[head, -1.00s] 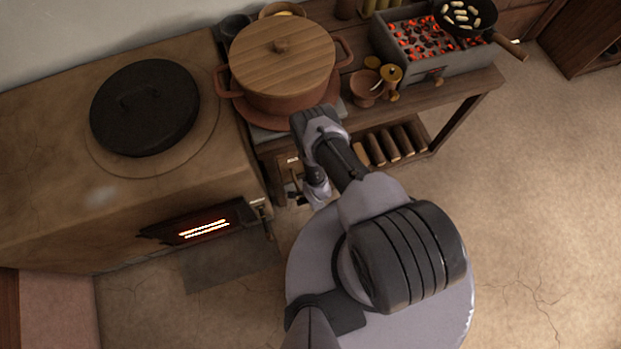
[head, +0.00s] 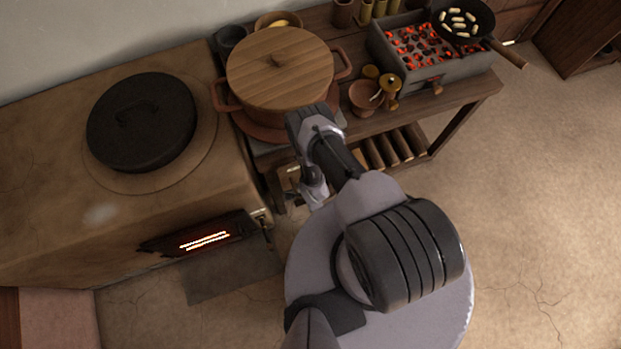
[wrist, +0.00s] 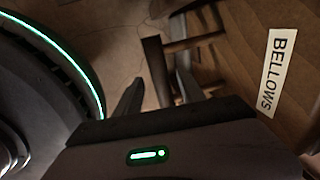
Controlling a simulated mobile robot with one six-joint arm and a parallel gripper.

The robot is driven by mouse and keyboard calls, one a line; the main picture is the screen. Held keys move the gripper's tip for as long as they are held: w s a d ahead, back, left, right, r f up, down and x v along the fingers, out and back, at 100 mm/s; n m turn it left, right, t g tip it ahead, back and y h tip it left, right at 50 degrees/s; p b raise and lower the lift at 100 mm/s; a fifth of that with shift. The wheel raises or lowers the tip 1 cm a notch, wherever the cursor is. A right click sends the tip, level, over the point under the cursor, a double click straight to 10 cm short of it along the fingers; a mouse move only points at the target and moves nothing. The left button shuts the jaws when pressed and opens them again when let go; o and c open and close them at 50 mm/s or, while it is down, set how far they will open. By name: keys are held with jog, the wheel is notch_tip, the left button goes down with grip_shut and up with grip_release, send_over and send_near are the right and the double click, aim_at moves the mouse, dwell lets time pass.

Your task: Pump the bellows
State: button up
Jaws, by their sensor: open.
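A white label reading BELLOWS (wrist: 279,72) is on a brown wooden panel (wrist: 235,70) at the right of the wrist view. A dark wooden handle bar (wrist: 156,70) stands in front of that panel, with wooden rods (wrist: 195,42) running from it towards the panel. My gripper (wrist: 160,78) is open, with one finger on each side of the bar in the picture. I cannot tell whether either finger touches it. In the head view my arm mostly hides the bellows, low between the clay stove and the wooden bench.
The clay stove (head: 45,215) with a black lid (head: 142,122) and glowing slot (head: 204,240) stands left. The bench (head: 455,92) carries a lidded pot (head: 280,70), a coal brazier (head: 440,73) and a pan (head: 463,20). The floor (head: 530,190) at right is clear.

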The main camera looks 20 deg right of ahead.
jog(key=s+r+p, duration=0.3)
jog(key=r+p, duration=0.5)
jog(key=r, duration=0.8)
jog(key=shift+s, duration=0.1)
jog(key=shift+c, duration=0.5)
